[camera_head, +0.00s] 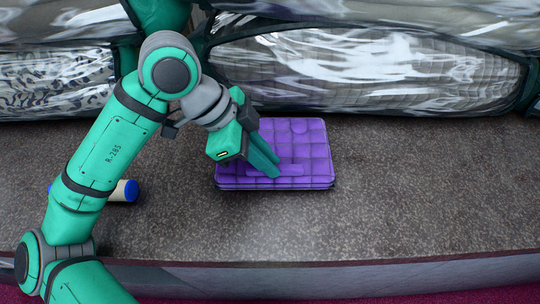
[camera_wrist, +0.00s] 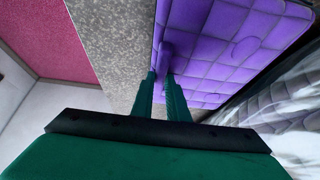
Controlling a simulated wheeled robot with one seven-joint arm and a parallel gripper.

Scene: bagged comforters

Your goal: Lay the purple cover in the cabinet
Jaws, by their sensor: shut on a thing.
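The purple cover (camera_head: 308,150) is a flat, folded, quilted square on the grey speckled surface (camera_head: 420,190), in front of the bagged comforters. My gripper (camera_head: 276,170) reaches onto its left part from the upper left. In the wrist view the purple cover (camera_wrist: 225,40) fills the upper middle, and my gripper's two fingers (camera_wrist: 165,76) are close together on a raised purple part of it. They are shut on the cover. I cannot tell whether the cover is lifted off the surface. No cabinet can be made out as such.
Bagged comforters in clear plastic (camera_head: 370,70) line the back, close behind the cover. A small cylinder with a blue end (camera_head: 126,190) lies at the left, partly behind my arm. The surface right of the cover is clear. Its front edge (camera_head: 350,262) drops to a dark red floor (camera_head: 440,298).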

